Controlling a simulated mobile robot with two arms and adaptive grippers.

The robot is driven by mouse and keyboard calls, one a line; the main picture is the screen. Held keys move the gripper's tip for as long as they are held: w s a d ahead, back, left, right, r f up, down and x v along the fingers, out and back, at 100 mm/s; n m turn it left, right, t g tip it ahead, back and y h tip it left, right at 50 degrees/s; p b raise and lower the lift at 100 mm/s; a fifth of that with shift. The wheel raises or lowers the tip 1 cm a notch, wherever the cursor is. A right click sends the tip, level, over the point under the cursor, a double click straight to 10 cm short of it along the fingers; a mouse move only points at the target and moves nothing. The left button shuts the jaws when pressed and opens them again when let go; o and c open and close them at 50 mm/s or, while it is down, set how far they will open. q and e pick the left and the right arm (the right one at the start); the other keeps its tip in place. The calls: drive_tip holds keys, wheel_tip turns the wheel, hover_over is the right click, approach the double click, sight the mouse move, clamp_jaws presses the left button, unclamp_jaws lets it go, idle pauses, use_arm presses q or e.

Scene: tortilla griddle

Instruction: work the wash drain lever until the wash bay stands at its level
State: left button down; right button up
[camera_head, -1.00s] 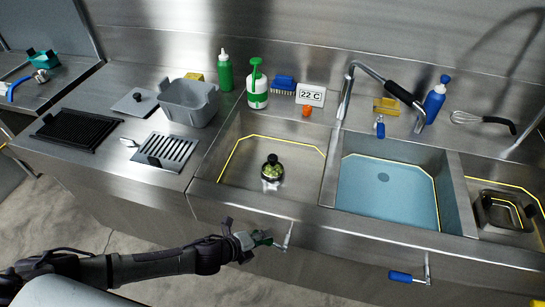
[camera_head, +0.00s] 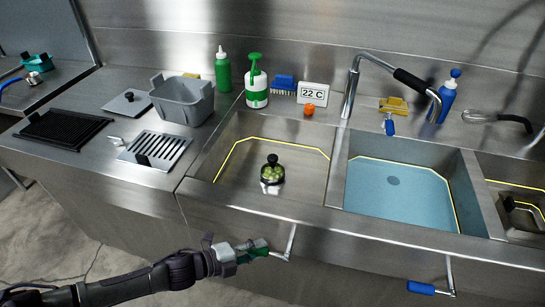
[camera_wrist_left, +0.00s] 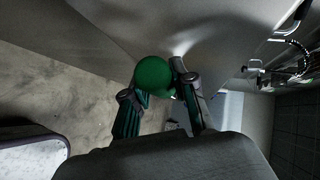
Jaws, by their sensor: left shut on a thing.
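The left sink bay (camera_head: 225,185) has a yellow line around its walls, and no blue water shows in it. A round basket with green contents and a black knob (camera_head: 271,172) stands inside. On the front below this bay hangs a metal lever (camera_head: 291,240) with a green handle. My left gripper (camera_head: 250,251) is shut on that handle from the left. In the left wrist view the rounded green handle end (camera_wrist_left: 154,76) sits between the fingers (camera_wrist_left: 160,98). My right gripper is not in view.
A faucet (camera_head: 352,90) stands behind. A sign (camera_head: 313,94) reads 22 C. A grey tub (camera_head: 183,101) stands on the left counter.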

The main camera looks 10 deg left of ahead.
use_arm(q)
drive_tip(key=shift+s+f+b, duration=0.1)
drive_tip(key=shift+f+b, duration=0.4)
drive_tip(key=shift+f, duration=0.1)
drive_tip(key=c, duration=1.3)
unclamp_jaws()
drive_tip(key=shift+d+r+h+p, duration=0.1)
drive_tip(key=shift+r+h+p, duration=0.2)
drive_tip(key=shift+r, duration=0.1)
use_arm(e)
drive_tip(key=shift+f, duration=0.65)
use_arm(q)
drive_tip(key=shift+o, duration=0.2)
drive_tip(key=s+p, duration=0.1)
drive_tip(key=s, duration=0.5)
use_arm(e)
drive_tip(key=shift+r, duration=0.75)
use_arm(q)
drive_tip(key=shift+w, duration=0.1)
drive_tip(key=o, duration=0.3)
drive_tip(key=shift+o, duration=0.2)
